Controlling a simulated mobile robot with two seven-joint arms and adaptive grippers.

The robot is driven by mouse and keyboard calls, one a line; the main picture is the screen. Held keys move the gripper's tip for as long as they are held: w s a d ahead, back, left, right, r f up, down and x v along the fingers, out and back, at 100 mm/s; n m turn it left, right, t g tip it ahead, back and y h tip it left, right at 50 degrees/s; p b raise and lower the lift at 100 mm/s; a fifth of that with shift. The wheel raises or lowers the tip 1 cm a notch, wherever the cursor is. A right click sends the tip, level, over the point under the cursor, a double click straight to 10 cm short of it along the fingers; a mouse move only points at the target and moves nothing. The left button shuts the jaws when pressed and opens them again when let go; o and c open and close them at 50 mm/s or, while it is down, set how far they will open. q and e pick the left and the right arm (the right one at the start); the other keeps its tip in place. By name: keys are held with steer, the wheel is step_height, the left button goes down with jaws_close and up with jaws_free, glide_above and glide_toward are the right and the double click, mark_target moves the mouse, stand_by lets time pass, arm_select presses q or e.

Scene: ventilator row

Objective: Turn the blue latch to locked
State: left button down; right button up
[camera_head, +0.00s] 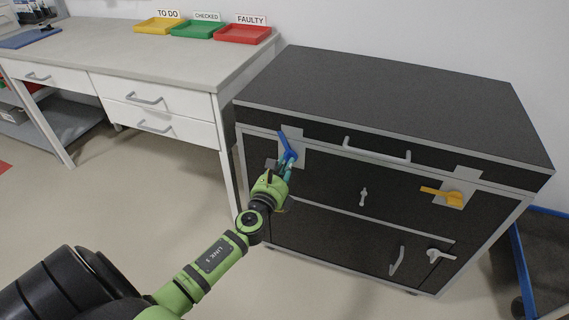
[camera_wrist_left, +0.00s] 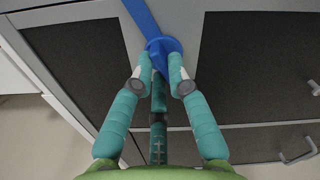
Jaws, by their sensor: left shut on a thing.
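The blue latch (camera_head: 288,146) is on the upper left front of the black case with grey edges (camera_head: 400,100). Its arm slants up and to the left in the head view. In the left wrist view the blue latch (camera_wrist_left: 142,18) runs up from a round blue hub. My left gripper (camera_head: 285,170) is at the latch, and in the left wrist view its teal fingers (camera_wrist_left: 160,75) are shut on the hub end, which they partly hide. My right gripper is not in view.
A yellow latch (camera_head: 442,196) lies sideways on the case's right front. Grey handles (camera_head: 376,150) stick out of the front. A white desk (camera_head: 120,60) with yellow, green and red trays (camera_head: 243,34) stands to the left. The floor before the case is clear.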

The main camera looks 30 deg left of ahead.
arm_select(q)
steer(key=m+p, duration=0.1)
steer(key=m, duration=0.3)
steer(key=shift+r+m+p, duration=0.15)
steer(key=shift+m+p, duration=0.15)
steer(key=shift+m, duration=0.1)
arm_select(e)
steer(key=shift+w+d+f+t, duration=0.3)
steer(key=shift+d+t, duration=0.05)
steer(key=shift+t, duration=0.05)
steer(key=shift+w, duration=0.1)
arm_select(q)
steer(key=c, duration=1.2)
jaws_free()
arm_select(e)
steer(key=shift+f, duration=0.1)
arm_select(q)
steer(key=v, duration=1.2)
steer(key=shift+a, duration=0.1)
